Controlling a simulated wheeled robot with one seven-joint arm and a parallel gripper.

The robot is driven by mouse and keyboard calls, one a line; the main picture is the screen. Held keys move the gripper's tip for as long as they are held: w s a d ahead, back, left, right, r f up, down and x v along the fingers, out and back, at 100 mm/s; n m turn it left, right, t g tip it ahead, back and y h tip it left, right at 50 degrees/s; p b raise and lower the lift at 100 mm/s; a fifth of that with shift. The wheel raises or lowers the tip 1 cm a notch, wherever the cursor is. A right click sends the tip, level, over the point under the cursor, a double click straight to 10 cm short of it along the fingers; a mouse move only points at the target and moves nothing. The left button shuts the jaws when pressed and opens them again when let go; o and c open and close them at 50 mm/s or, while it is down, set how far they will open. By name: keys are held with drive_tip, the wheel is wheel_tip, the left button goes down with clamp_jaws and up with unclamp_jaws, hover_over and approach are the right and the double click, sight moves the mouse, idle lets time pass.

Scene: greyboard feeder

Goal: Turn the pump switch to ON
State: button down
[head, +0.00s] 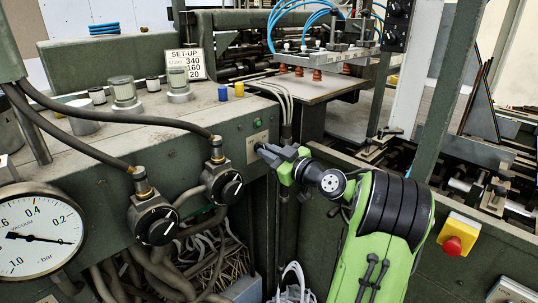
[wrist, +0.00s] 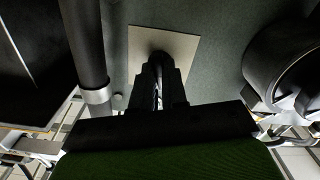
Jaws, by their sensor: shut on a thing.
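The pump switch's pale plate (head: 250,152) is on the front of the green machine cabinet; its lettering is too small to read. My gripper (head: 262,149) is at this plate, its jaws shut on the dark switch knob. In the wrist view my gripper (wrist: 158,75) reaches straight to the light plate (wrist: 183,48), with the fingers in front of its middle. The knob is mostly hidden between the fingers, so I cannot tell which way it points.
Two black rotary valves (head: 157,222) (head: 230,186) with thick hoses stand left of the plate. A vacuum gauge (head: 40,232) is at far left. A small green button (head: 257,121) is just above the plate. A red stop button (head: 453,246) on a yellow box is right of my arm.

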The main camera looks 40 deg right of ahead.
drive_tip(key=shift+m+p, duration=2.1)
drive_tip(key=shift+m, duration=4.3)
drive_tip(key=c, duration=1.2)
unclamp_jaws()
drive_tip(key=shift+o, duration=0.2)
drive_tip(key=s, duration=1.5)
drive_tip(key=shift+s+d, duration=0.2)
drive_tip(key=shift+s, duration=0.2)
drive_tip(key=shift+w, duration=0.1)
